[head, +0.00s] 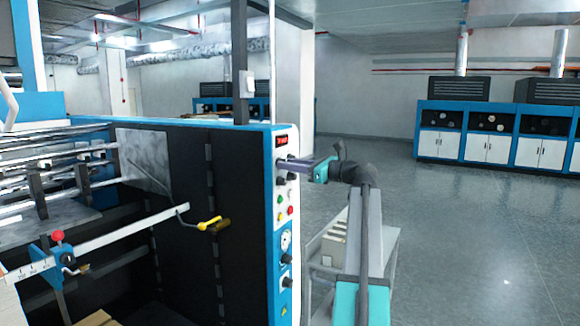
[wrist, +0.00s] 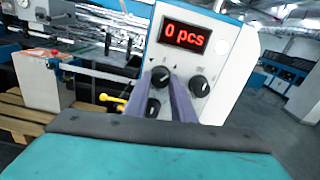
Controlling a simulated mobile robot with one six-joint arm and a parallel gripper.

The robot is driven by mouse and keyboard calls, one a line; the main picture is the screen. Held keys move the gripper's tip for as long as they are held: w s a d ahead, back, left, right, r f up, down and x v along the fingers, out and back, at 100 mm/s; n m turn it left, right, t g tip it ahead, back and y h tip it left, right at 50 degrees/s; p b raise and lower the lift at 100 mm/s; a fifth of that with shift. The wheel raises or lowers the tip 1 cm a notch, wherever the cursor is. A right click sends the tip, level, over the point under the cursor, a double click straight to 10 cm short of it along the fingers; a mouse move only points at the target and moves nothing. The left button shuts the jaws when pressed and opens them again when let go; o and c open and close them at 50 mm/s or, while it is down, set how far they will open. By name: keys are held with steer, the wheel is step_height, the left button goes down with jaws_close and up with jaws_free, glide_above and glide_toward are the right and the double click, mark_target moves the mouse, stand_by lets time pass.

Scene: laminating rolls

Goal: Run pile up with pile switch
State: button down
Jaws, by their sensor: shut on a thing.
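The control panel (head: 285,225) is on the end of the blue and black machine, with a red display, black knobs and coloured buttons. In the wrist view its display (wrist: 185,37) reads "0 pcs". My gripper (head: 287,166) reaches the panel from the right, just under the display. In the wrist view my gripper (wrist: 164,80) has its two dark fingers at the upper left black knob (wrist: 160,75), shut on it. A second knob (wrist: 199,86) sits to its right, and another (wrist: 152,107) lies below, partly behind the fingers. I cannot read the knob labels.
Wooden pallet slats (wrist: 20,113) show at left in the wrist view. A yellow-handled lever (head: 209,223) sticks out left of the panel. A grey cart (head: 383,262) stands by my arm. The floor (head: 490,230) to the right is clear, with blue cabinets (head: 480,148) behind.

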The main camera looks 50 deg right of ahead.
steer(key=shift+n+b, duration=1.45)
steer(key=shift+n, duration=2.35)
steer(key=c, duration=1.5)
jaws_free()
steer(key=b+v, duration=0.2)
steer(key=v, duration=1.2)
steer(key=shift+w, duration=0.1)
